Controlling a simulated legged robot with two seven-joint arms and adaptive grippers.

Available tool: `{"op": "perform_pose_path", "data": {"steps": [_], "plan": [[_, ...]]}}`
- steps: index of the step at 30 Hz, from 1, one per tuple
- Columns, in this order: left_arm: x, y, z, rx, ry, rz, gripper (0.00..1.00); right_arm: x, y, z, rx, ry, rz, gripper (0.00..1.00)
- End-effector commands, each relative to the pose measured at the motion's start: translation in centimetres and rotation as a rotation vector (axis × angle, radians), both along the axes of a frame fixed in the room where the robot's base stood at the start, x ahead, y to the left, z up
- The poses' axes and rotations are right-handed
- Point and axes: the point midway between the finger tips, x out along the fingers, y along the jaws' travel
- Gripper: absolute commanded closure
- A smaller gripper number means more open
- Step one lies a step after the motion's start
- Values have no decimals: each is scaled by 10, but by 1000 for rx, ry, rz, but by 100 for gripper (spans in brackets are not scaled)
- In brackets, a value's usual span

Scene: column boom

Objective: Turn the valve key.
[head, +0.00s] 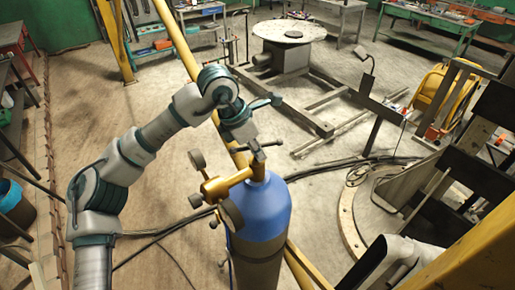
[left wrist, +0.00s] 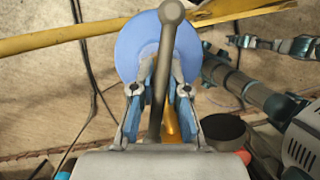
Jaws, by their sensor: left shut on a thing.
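The valve key (head: 257,158) is a dark grey T-shaped handle on top of a blue gas cylinder (head: 264,211). In the left wrist view the key (left wrist: 170,18) is a long dark bar with a rounded end, running across the blue cylinder top (left wrist: 130,45). My left gripper (head: 253,147) comes down from above and is shut on the key. In the left wrist view the fingertips (left wrist: 163,75) lie on either side of the bar. The gripper hides part of the key and of the valve below it. My right gripper shows in neither view.
Brass-coloured fittings with round gauges (head: 231,214) stick out left of the valve, close under my left arm. Dark hoses (head: 160,232) lie on the floor. A yellow beam (head: 176,40) runs behind the cylinder. A round table (head: 289,31) stands farther back. The floor to the left is mostly clear.

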Motion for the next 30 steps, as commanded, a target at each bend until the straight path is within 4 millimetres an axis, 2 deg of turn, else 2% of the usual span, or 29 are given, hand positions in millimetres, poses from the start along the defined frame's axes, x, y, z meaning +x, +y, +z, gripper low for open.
{"op": "perform_pose_path", "data": {"steps": [30], "plan": [[1,0,1,-1,-3,-259,100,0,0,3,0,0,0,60]]}}
